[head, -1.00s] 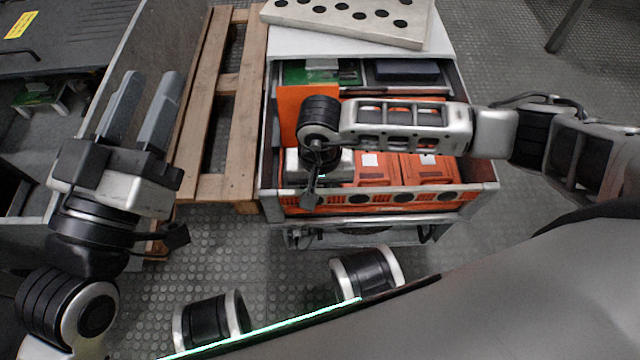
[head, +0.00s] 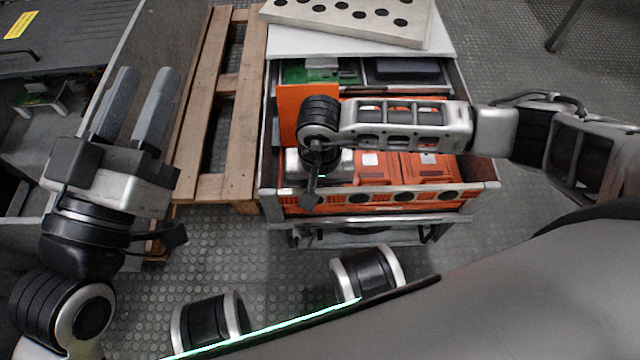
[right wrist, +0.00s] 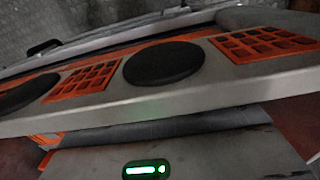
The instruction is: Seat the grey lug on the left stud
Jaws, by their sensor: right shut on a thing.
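My right gripper (head: 320,165) points down into the open metal bin of orange units (head: 375,170), just behind the bin's front wall. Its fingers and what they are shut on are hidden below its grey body. In the right wrist view that grey body (right wrist: 90,165), with a green light, fills the bottom, and its fingertips are not seen. I cannot make out the grey lug or the left stud in either view. My left gripper (head: 141,95) is open and empty, its two grey fingers apart, left of the wooden pallet.
The bin's front wall (head: 440,190) has black discs and orange grilles, shown close in the right wrist view (right wrist: 165,62). An upright orange panel (head: 291,112) stands beside my right wrist. A perforated pale block (head: 345,22) lies behind. A wooden pallet (head: 212,188) lies left.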

